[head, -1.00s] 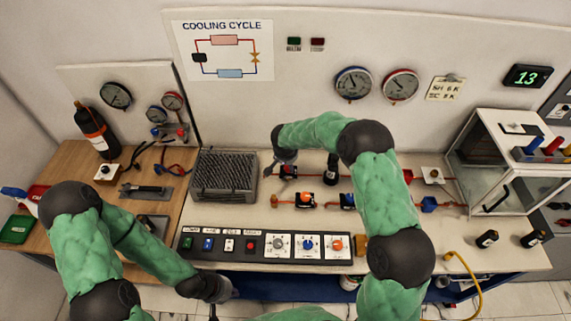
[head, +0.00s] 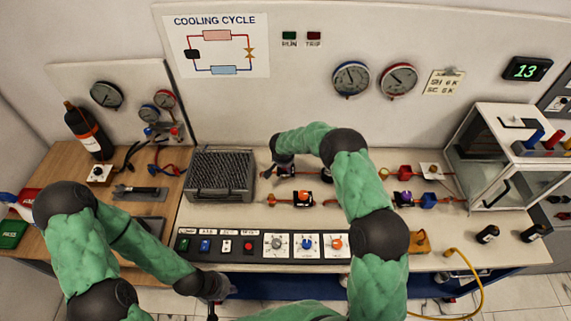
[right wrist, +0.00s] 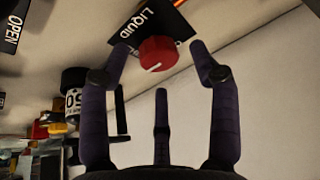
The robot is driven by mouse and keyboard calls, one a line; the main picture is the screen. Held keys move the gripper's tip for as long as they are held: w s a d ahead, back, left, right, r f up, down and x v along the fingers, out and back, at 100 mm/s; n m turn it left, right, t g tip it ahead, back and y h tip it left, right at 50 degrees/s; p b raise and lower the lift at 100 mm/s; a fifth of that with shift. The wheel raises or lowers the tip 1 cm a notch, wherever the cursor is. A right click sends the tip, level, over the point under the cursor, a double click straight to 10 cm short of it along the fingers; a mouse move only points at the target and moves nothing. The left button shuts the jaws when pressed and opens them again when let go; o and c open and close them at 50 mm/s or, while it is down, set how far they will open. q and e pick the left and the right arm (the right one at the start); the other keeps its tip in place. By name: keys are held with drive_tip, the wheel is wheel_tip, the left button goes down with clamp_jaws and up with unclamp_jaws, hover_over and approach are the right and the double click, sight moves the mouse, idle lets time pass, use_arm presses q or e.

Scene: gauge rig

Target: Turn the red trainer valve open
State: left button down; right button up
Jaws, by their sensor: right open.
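A red valve knob (right wrist: 158,53) with a white mark stands on a black plate lettered LIQUID (right wrist: 152,24) in the right wrist view. My right gripper (right wrist: 160,48) is open, its fingertips on either side of the knob with visible gaps. In the head view my right gripper (head: 284,168) is at the back of the bench, right of the finned block, and covers most of what is beneath it. My left gripper (head: 216,286) is low at the bench's front edge, away from the valve; its fingers are too small and dark to read.
An orange-knobbed valve (head: 303,198) sits just in front of my right gripper. The finned grey block (head: 221,173) stands to its left. A switch panel (head: 262,246) lines the front edge. A glass-sided cabinet (head: 505,165) stands at the right.

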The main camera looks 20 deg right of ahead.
drive_tip(key=shift+x, duration=0.8)
drive_tip(key=shift+r, duration=0.1)
drive_tip(key=c, duration=1.1)
drive_tip(key=shift+o, duration=0.2)
